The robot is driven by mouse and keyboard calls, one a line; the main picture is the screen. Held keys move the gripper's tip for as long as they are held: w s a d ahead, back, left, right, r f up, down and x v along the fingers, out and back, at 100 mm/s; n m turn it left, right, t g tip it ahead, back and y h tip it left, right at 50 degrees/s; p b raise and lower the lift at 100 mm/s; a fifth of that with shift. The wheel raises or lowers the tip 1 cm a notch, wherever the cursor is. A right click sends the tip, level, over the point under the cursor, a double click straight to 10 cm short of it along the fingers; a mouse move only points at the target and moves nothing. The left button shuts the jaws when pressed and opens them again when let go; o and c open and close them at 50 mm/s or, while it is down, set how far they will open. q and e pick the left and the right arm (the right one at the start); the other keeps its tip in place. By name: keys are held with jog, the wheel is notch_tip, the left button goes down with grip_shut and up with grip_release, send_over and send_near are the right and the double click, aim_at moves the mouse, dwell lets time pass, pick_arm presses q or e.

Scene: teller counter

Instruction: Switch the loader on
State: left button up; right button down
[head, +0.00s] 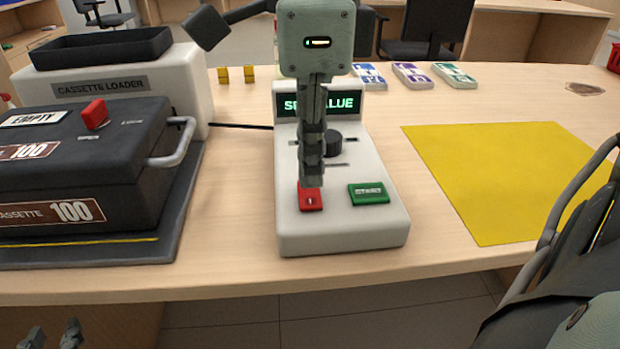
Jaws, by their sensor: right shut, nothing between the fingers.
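The control box (343,240) is pale and stands at the middle of the counter. It has a red switch marked "I" (311,203), a green START button (369,193), a black knob (334,143) and a lit green display (346,103), partly covered by my gripper. The cassette loader (190,75) stands at the left, joined to the box by a black cable. My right gripper (311,181) points down, shut and empty, its tips at the red switch; I cannot tell whether they touch. My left gripper (52,337) shows only its separated fingertips at the bottom left, open, below the counter edge.
A dark cassette (120,198) marked 100, with a red tab (95,114) and a handle, lies before the loader. A yellow mat (500,170) lies at the right. Several banded note bundles (412,74) and two yellow blocks (222,75) are at the back.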

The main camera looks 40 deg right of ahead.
aim_at(310, 201)
jog(key=shift+r+p, duration=1.35)
jog(key=shift+r, duration=0.9)
